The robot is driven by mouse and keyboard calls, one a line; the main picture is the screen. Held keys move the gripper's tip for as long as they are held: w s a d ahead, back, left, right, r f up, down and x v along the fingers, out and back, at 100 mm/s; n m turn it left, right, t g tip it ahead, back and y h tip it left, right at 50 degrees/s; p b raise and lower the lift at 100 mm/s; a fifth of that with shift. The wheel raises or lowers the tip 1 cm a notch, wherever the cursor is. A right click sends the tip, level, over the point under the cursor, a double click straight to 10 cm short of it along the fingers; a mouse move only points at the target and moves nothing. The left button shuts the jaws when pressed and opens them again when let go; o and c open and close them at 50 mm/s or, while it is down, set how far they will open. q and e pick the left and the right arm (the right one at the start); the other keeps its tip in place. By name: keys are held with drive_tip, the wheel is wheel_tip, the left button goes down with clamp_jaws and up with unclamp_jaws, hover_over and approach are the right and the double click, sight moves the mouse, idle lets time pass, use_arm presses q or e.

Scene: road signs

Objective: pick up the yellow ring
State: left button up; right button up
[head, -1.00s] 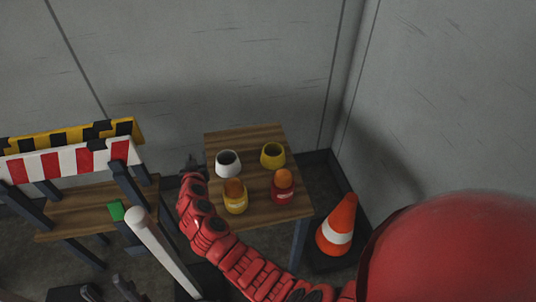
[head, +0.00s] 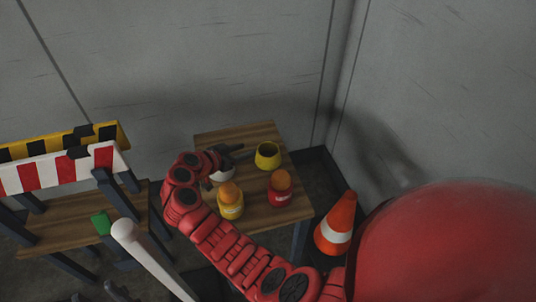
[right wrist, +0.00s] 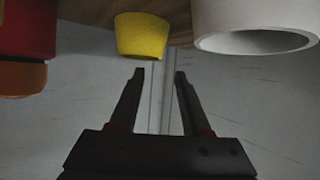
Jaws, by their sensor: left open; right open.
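The yellow ring (head: 267,158) stands on the small wooden table, at its far right. In the right wrist view the yellow ring (right wrist: 142,37) appears just beyond the fingertips, apart from them. My right gripper (head: 236,152) is open and empty, over the table's left side and pointing toward the ring; its fingers (right wrist: 160,76) show spread in the right wrist view. My left gripper (head: 97,297) is at the bottom left edge, open, mostly cut off by the frame.
A white ring (head: 222,174) sits beneath my right gripper, partly hidden; it looms close in the right wrist view (right wrist: 255,22). A yellow cup (head: 231,211) and a red cup (head: 280,196) hold orange balls at the front. A traffic cone (head: 335,223) stands right of the table (head: 240,133).

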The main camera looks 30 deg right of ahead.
drive_tip(key=x, duration=0.7)
drive_tip(key=shift+w+d+f, duration=0.1)
drive_tip(key=shift+d+f, duration=0.1)
drive_tip(key=shift+d, duration=0.1)
clamp_jaws()
idle(1.1)
